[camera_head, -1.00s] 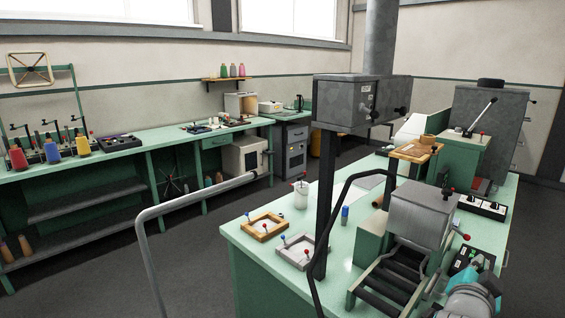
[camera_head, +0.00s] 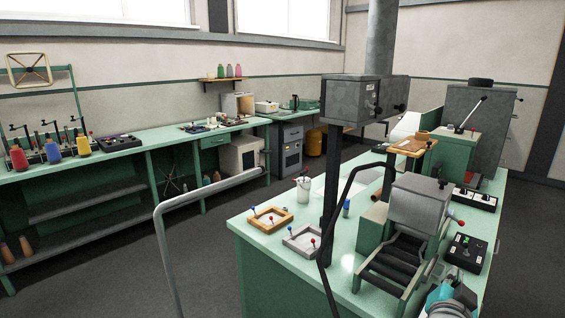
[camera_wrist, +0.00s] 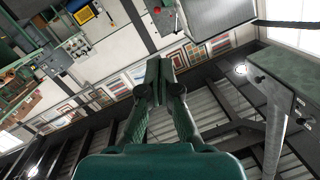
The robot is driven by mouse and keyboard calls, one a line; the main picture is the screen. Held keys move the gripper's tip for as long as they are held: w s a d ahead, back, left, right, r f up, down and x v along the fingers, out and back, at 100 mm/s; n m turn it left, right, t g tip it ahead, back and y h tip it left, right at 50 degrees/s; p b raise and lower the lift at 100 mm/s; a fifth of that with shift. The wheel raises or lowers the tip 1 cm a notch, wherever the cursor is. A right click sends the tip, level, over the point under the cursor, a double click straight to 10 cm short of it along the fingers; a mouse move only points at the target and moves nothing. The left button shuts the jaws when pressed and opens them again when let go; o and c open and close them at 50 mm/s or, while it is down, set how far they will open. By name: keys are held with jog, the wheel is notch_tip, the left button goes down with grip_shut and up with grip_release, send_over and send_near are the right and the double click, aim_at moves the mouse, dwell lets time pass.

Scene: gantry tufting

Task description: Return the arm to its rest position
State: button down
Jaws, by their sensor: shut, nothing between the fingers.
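My gripper (camera_wrist: 158,85) shows in the wrist view, its two green fingers meeting at the tips with nothing between them. It points across the room toward a far wall and ceiling beams, clear of any object. In the head view only part of my arm shows, grey and teal, at the lower right corner beside the green bench (camera_head: 262,262). My gripper is not visible in the head view.
The bench holds a roller machine (camera_head: 415,210), a black control box (camera_head: 465,252), a wooden frame (camera_head: 270,219) and a white cup (camera_head: 304,189). A grey box on a post (camera_head: 350,100) rises over it. A grey rail (camera_head: 160,235) stands in front. Open floor lies to the left.

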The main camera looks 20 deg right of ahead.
jog(key=s+a+f+n+t+y, duration=0.2)
jog(key=s+a+f+n+y, duration=0.25)
jog(key=a+f, duration=0.5)
jog(key=s+a+f+n+t+y, duration=0.2)
jog(key=s+a+f+n+y, duration=0.3)
jog(key=a+f, duration=0.45)
jog(key=s+a+f+n+y, duration=0.1)
jog(key=s+a, duration=0.3)
jog(key=s, duration=0.7)
jog(key=s+a+f+n+y, duration=0.1)
jog(key=s+a+n+y, duration=0.2)
jog(key=s, duration=0.9)
jog(key=shift+s+a+f+n, duration=0.15)
jog(key=shift+a+f+n, duration=0.15)
jog(key=shift+a+n, duration=0.7)
jog(key=shift+a+m, duration=0.2)
jog(key=shift+m, duration=0.05)
